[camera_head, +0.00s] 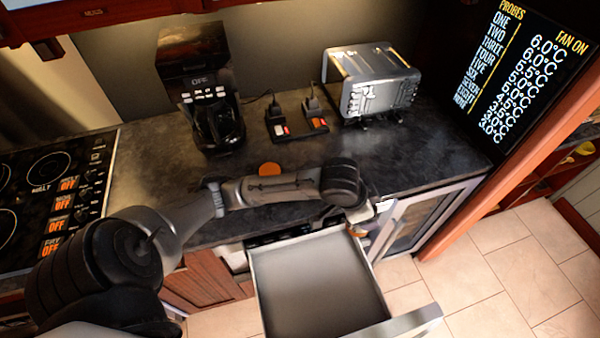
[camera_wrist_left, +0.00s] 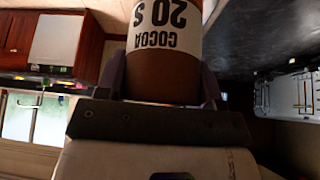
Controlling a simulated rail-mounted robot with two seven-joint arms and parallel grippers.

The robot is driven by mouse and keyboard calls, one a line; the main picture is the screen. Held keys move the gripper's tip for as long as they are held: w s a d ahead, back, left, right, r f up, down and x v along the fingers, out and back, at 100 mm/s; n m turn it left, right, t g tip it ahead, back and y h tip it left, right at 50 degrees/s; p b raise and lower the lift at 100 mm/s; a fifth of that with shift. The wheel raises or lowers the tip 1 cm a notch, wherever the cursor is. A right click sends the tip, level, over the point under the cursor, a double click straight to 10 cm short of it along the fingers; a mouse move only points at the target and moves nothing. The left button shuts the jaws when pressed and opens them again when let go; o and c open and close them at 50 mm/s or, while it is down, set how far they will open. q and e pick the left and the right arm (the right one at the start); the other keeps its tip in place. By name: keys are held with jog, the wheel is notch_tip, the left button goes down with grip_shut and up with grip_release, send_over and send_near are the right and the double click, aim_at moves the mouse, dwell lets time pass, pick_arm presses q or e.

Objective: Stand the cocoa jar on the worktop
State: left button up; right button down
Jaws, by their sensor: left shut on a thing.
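The cocoa jar (camera_wrist_left: 163,72) is brown with a white label reading COCOA 20 S, upside down in the left wrist view. My left gripper (camera_wrist_left: 163,92) is shut on it, with one dark finger on each side. In the head view my left arm reaches across the front of the worktop (camera_head: 160,180). My left wrist is above the worktop's front edge, by the open drawer. The gripper and jar are mostly hidden behind the wrist there, so I cannot tell the jar's tilt. My right gripper is not in view.
The open drawer (camera_head: 310,280) looks empty. An orange round thing (camera_head: 270,168) shows behind my arm. The worktop front of the toaster is clear; the hob (camera_head: 50,190) is left.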

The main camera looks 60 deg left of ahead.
pick_arm(q)
jog(key=s+a+r+m+h+p, duration=0.1)
jog(key=s+a+r+m+p, duration=0.3)
jog(key=a+p, duration=0.55)
jog(key=shift+n+g, duration=0.3)
jog(key=shift+n, duration=0.3)
jog(key=shift+s+a+f+p, duration=0.15)
jog(key=shift+a+f+p, duration=0.3)
jog(key=shift+a+f, duration=1.55)
jog(key=shift+s+a+f+p, duration=0.15)
jog(key=shift+a+f+p, duration=0.3)
jog(key=shift+a+f, duration=1.5)
jog(key=shift+s+a+f+p, duration=0.15)
jog(key=shift+a+f+p, duration=0.3)
jog(key=shift+a+f, duration=1.5)
jog(key=shift+a+r, duration=0.1)
jog(key=shift+a, duration=0.15)
jog(key=o, duration=1.1)
